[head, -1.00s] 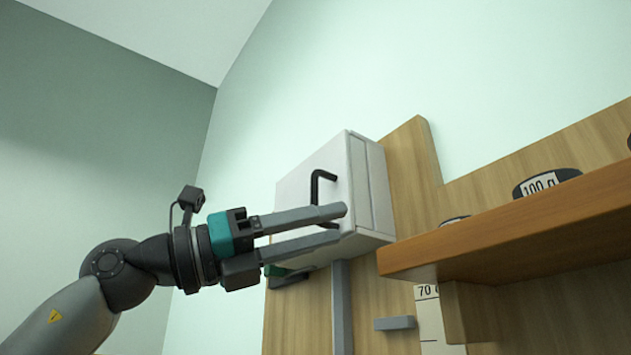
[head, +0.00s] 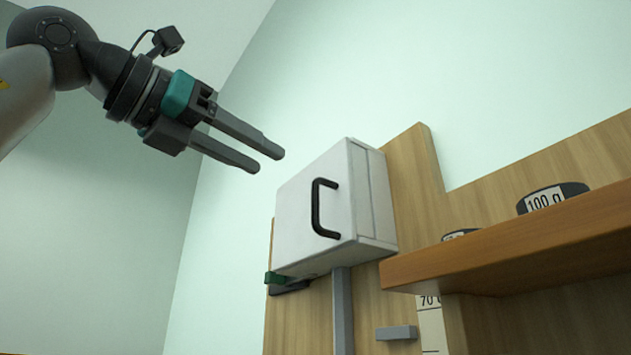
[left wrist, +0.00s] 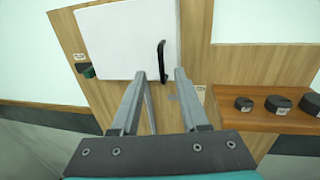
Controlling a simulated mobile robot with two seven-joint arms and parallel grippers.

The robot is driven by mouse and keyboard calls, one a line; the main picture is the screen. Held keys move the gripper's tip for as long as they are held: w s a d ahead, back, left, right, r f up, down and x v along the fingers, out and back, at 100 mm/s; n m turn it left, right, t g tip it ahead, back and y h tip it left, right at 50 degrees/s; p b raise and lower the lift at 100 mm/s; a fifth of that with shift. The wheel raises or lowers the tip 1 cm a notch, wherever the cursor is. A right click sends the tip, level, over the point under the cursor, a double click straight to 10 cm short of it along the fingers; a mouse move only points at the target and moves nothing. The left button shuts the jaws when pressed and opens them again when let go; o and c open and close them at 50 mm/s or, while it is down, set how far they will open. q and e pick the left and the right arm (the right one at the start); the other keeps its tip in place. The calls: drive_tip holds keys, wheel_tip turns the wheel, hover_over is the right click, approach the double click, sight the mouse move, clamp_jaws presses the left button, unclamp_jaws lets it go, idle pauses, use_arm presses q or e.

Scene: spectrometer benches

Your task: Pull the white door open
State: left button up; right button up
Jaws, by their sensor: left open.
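The white door (head: 298,215) is the front of a white box on a wooden panel, and it looks closed. It carries a black C-shaped handle (head: 318,208) near its right edge. The door (left wrist: 125,40) and the handle (left wrist: 162,62) also show in the left wrist view. My left gripper (head: 268,160) is open and empty, up and to the left of the box, apart from the handle. Its two fingers (left wrist: 155,80) show in the left wrist view, with the handle beyond them, near the right fingertip. My right gripper is in neither view.
A wooden shelf (head: 520,240) juts out at the right, with black weights (head: 553,198) on it. A grey post (head: 342,310) stands below the box, and a small grey block (head: 396,333) sits beside it.

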sight(315, 184)
use_arm(q)
drive_tip(key=p+x, duration=0.3)
drive_tip(key=x, duration=0.8)
drive_tip(key=shift+w+d, duration=0.2)
drive_tip(key=shift+c, duration=0.3)
clamp_jaws()
drive_tip(key=shift+s+r, duration=0.1)
drive_tip(key=shift+r, duration=0.05)
idle(0.4)
